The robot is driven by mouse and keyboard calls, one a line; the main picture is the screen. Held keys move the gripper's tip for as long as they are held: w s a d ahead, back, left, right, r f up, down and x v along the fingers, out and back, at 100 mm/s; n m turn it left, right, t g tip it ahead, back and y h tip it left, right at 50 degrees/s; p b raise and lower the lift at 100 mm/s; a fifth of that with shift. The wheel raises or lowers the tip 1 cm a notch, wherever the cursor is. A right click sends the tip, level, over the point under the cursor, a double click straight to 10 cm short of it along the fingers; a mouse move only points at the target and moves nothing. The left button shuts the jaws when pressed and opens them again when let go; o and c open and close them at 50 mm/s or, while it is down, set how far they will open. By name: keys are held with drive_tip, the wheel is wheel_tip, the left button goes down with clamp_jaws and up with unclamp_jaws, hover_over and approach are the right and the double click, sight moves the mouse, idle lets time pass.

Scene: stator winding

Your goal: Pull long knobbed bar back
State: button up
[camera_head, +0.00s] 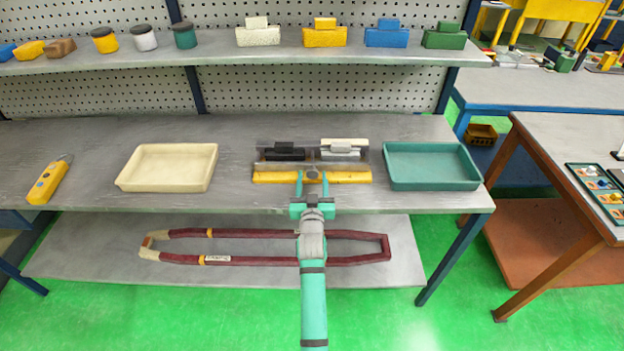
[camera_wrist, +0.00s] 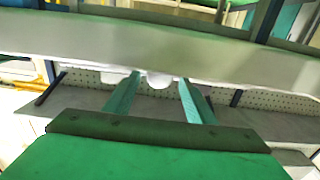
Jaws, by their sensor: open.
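The long knobbed bar (camera_head: 345,177) is yellow and lies along the front of a grey fixture on the bench, with a round grey knob (camera_head: 313,174) at its middle. My gripper (camera_head: 313,178) is open, with one teal finger on each side of the knob. In the wrist view, a pale rounded knob (camera_wrist: 159,81) shows between the fingertips of my gripper (camera_wrist: 159,77), below a long pale band. Whether the fingers touch the knob cannot be told.
The fixture holds a black block (camera_head: 285,153) and a white block (camera_head: 340,149). A cream tray (camera_head: 167,186) is left, a teal tray (camera_head: 433,185) right. A yellow device (camera_head: 48,182) lies far left. A dark red loop (camera_head: 220,259) rests on the lower shelf.

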drive_tip(key=shift+w, duration=0.1)
clamp_jaws()
drive_tip(key=shift+s, duration=0.85)
drive_tip(key=shift+s+d, duration=0.1)
drive_tip(key=shift+s, duration=0.1)
unclamp_jaws()
drive_tip(key=shift+a, duration=0.2)
drive_tip(key=s, duration=1)
drive_tip(key=shift+s, duration=0.4)
